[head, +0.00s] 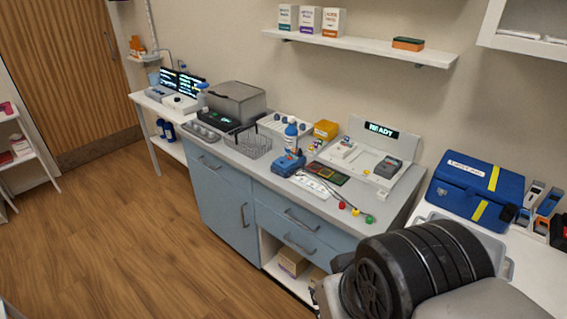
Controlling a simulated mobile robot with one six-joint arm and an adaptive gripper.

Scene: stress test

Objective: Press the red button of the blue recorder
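A small blue device (287,164), which looks like the blue recorder, sits on the grey counter (236,158) near its front edge. A tiny reddish spot (299,152) shows at its top right; it is too small to tell whether this is the red button. My gripper is not visible. Only a thick black and grey part of my own arm shows at the bottom right, well apart from the blue device.
Right of the device lie a green board (329,174), a white strip (311,186) and small coloured knobs. A blue case (474,190) stands right. Wooden floor (130,235) is open at left.

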